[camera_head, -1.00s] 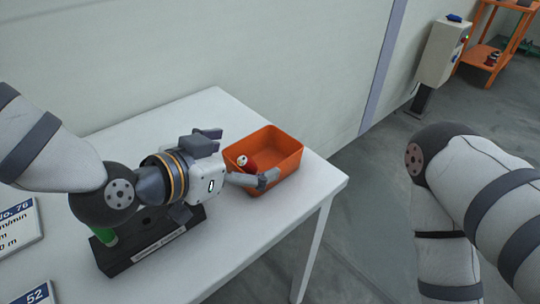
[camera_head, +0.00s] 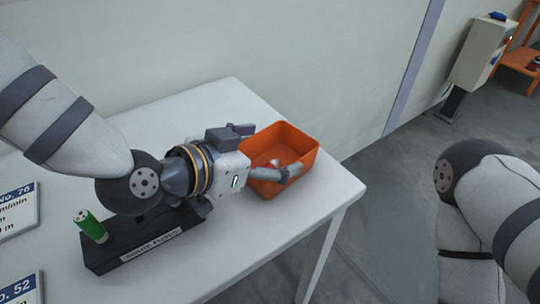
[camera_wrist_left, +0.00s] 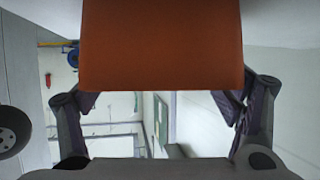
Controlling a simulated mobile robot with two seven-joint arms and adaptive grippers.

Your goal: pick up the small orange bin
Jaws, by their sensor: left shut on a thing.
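The small orange bin (camera_head: 277,138) is an open box at the far right part of the white table. A small red and white item shows inside it, partly hidden by a finger. My left gripper (camera_head: 268,152) reaches in from the left and is shut on the bin, with a finger on either side. In the left wrist view the bin (camera_wrist_left: 160,45) fills the top middle between the two fingers. I cannot tell whether its base touches the table. My right gripper is out of view; only my right arm shows at the right edge.
On the white table (camera_head: 330,200) a black stand (camera_head: 140,246) with a label and a green cylinder (camera_head: 90,226) sits below my left arm. Number signs (camera_head: 18,210) lie at the left edge. The wall is close behind. A grey box on a post (camera_head: 482,55) stands at the back right.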

